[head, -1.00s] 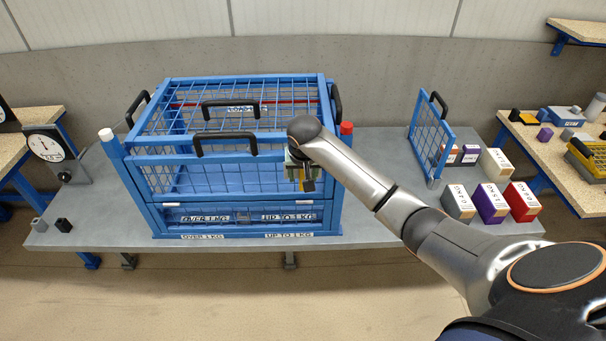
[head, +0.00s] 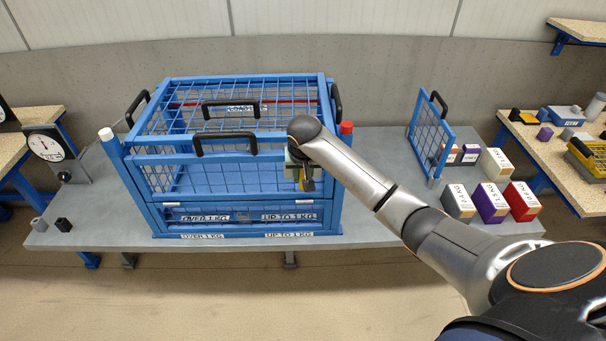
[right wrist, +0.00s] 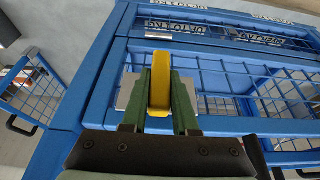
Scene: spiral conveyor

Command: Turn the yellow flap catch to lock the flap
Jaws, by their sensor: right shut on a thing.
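The yellow flap catch (right wrist: 160,82) sits on a silver plate at the flap's frame in the right wrist view. It lies between the two green fingers of my right gripper (right wrist: 158,118), which is shut on it. In the head view my right gripper (head: 303,178) is at the front right of the blue cage (head: 220,150), and the catch is mostly hidden by it. The mesh front flap (head: 215,179) stands upright in the cage front. My left gripper is not in view.
A detached blue mesh panel (head: 431,138) with a black handle stands to the right. Several labelled boxes, including a red one (head: 522,201), are beside it. A dial gauge (head: 46,146) stands at the left. The bench front between cage and boxes is mostly clear.

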